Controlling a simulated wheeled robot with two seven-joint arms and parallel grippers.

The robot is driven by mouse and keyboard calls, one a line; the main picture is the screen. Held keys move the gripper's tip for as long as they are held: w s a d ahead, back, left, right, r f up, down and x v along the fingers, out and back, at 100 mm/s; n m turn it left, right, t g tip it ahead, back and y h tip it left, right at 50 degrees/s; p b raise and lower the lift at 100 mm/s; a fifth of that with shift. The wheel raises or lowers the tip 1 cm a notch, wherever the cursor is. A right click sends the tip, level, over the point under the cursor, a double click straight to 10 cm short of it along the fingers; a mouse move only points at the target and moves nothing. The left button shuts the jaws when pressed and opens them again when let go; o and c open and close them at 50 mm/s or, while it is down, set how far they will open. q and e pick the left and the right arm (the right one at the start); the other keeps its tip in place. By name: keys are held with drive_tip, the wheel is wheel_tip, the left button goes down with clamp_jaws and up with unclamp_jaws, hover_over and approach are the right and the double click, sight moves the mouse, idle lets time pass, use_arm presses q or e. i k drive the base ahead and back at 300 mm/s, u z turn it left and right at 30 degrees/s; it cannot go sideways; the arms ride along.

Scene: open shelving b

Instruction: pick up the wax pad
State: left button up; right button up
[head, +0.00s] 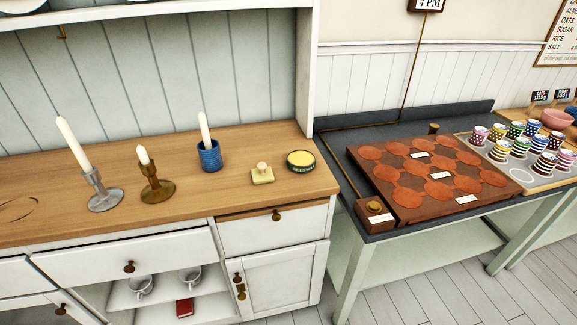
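A small pale-yellow square pad with a rounded knob on top, which looks like the wax pad (262,175), lies on the wooden top of the white cabinet (230,188), near its front right. A round dark-green tin (301,165) with a yellow top or filling sits just right of it, a little apart. Nothing covers the pad. Neither of my grippers is in view.
Left of the pad stand a blue ribbed holder (209,156) with a candle, a brass candlestick (156,188) and a silver candlestick (104,195). A dark table (380,226) at right bears a reddish-brown board (427,203); patterned cups (500,149) stand beyond it.

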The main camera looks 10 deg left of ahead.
sight(261, 174)
drive_tip(key=z, duration=2.05)
drive_tip(key=i, duration=1.55)
drive_tip(key=u, duration=2.95)
